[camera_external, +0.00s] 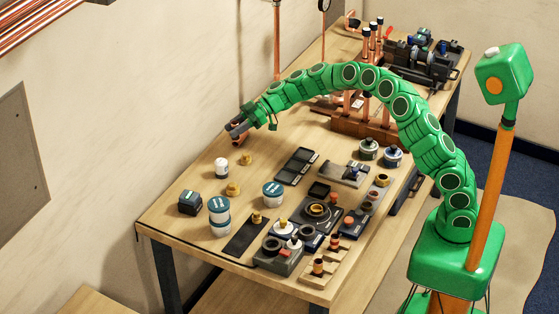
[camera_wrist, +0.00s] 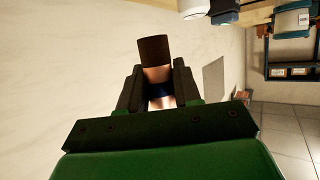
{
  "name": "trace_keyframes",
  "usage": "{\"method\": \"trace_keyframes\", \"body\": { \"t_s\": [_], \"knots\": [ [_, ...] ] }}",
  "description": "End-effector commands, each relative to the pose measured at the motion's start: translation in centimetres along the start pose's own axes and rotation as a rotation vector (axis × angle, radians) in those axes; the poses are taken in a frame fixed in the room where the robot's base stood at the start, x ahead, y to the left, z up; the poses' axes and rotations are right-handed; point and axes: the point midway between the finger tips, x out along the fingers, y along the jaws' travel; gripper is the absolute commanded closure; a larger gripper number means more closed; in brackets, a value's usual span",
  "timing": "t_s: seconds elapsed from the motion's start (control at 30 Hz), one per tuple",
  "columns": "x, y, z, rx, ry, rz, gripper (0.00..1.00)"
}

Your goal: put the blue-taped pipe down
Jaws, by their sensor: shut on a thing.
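My gripper (camera_external: 237,131) is at the far left edge of the table, close to the wall. In the wrist view my gripper (camera_wrist: 157,78) has its two dark fingers shut on the sides of the blue-taped pipe (camera_wrist: 157,102). The pipe shows copper with a dark blue band between the fingers and a dark brown end (camera_wrist: 153,49) beyond them. In the external view only a small reddish-brown bit shows by the fingers; the rest is hidden. I cannot tell whether the pipe touches the table.
The wooden table (camera_external: 165,222) holds white tubs with teal lids (camera_external: 219,205), brass fittings (camera_external: 233,188), dark trays (camera_external: 297,165) and a wooden rack with upright copper pipes (camera_external: 350,122). A machine (camera_external: 420,58) stands at the back right.

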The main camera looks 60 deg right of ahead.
Motion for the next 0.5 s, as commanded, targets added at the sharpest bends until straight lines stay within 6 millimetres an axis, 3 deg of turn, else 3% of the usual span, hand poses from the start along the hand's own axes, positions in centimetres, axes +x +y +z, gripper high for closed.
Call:
{"method": "trace_keyframes", "body": {
  "t_s": [0.5],
  "knots": [
    [3.1, 2.6, 2.8, -0.002, 0.000, 0.003, 0.97]
  ]
}}
